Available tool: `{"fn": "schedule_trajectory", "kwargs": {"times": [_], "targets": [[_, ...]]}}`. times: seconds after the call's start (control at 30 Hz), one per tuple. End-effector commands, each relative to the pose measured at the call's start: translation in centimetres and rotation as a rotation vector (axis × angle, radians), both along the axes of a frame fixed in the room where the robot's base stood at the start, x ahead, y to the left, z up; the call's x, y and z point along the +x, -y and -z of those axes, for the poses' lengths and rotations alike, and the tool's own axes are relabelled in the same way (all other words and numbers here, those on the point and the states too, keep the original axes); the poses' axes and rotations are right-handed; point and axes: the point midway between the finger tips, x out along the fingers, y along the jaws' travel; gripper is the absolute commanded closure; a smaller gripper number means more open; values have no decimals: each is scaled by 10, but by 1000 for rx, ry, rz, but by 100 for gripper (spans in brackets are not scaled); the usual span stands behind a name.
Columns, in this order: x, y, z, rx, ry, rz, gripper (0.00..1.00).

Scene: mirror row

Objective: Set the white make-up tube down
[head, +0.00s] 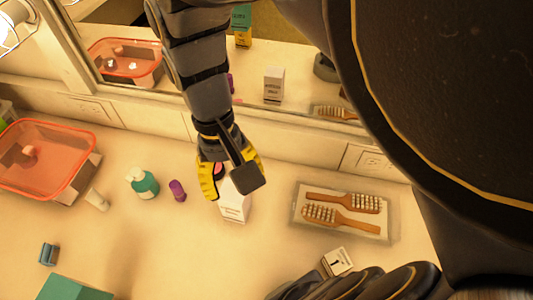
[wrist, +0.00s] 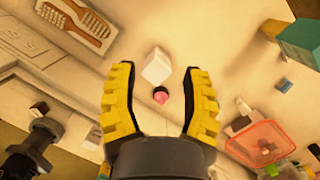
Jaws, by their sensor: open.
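A small white tube (head: 97,199), likely the make-up tube, is on the counter just right of the red bin in the head view. My gripper (head: 228,178) is over the counter, well to the right of the tube. In the wrist view my gripper (wrist: 160,75) has its yellow fingers wide apart with nothing gripped. A white box (head: 235,206) is under the gripper, partly hidden by it. A small pink item (wrist: 160,97) with a dark end is beside the box.
The clear red bin (head: 48,123) is at the left. A teal pump bottle (head: 143,184) and a purple item (head: 177,190) stand between tube and gripper. Two wooden brushes (head: 342,212) lie on a pale tray (head: 310,229) at right. A mirror backs the counter. The front middle is clear.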

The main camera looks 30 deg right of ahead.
Motion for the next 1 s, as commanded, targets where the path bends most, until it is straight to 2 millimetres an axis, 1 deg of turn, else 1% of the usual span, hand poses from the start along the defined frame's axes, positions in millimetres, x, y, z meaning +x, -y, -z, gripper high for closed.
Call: {"fn": "schedule_trajectory", "kwargs": {"times": [0.03, 0.1, 0.2, 0.3, 0.4, 1.0], "targets": [[-20, 3, -12, 2, 74, -40, 53], [-42, 6, -7, 12, 75, -90, 53], [-64, 9, -1, 18, 74, -142, 53], [-77, 10, 5, 27, 66, -171, 53], [-81, 10, 6, 30, 65, -181, 53], [-81, 8, 6, 35, 63, -183, 53]]}}
